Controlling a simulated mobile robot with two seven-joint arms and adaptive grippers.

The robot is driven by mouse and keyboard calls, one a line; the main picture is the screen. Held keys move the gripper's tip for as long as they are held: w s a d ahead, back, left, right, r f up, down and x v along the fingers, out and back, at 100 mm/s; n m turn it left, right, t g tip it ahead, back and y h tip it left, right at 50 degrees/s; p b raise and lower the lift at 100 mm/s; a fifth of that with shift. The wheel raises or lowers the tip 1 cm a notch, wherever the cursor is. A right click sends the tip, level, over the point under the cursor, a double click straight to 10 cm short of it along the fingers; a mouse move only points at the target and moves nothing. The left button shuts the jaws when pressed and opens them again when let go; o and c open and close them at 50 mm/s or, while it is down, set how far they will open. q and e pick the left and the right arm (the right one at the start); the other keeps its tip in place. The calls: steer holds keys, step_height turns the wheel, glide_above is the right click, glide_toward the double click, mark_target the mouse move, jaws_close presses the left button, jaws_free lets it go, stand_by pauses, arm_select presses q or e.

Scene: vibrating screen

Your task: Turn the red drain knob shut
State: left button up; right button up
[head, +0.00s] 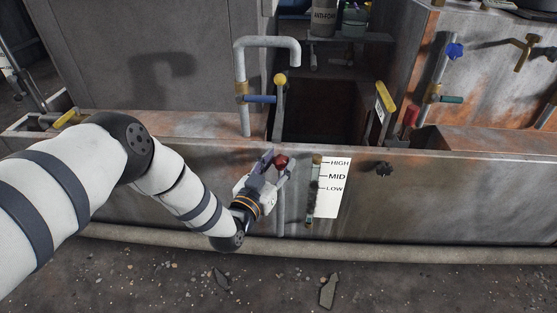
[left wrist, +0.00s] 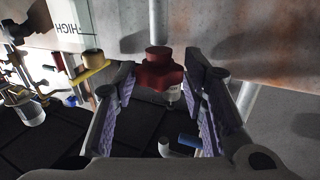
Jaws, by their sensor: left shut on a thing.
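The red drain knob (head: 281,161) is on the front of the long grey metal tank, left of the level gauge. My left gripper (head: 277,168) reaches it from the lower left and is shut on it. In the left wrist view the dark red lobed knob (left wrist: 160,72) sits between the two purple-padded fingers (left wrist: 163,98), near their tips. A pale pipe runs from the knob. The contact between pads and knob is hard to make out. My right gripper is not in view.
A white level gauge (head: 330,187) marked HIGH, MID and LOW is just right of the gripper. A grey bent pipe with a blue lever (head: 260,99) stands above. A thick pale hose (head: 400,251) runs along the tank's foot. The gravel floor in front is mostly open.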

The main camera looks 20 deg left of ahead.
arm_select(q)
steer(key=m+h, duration=0.1)
steer(key=h, duration=0.1)
steer(key=m+h, duration=0.1)
steer(key=shift+a+f+g+h, duration=0.15)
steer(key=shift+f+g+h, duration=0.05)
steer(key=shift+g+h, duration=0.2)
steer(key=shift+m+g+h+b, duration=0.7)
steer(key=shift+m+h, duration=0.6)
steer(key=shift+h, duration=0.3)
steer(key=o, duration=1.1)
steer(key=shift+c, duration=0.2)
steer(key=shift+o, duration=0.5)
steer(key=shift+r, duration=0.1)
steer(key=shift+w+a, duration=0.1)
steer(key=v, duration=0.8)
steer(key=shift+r, duration=0.1)
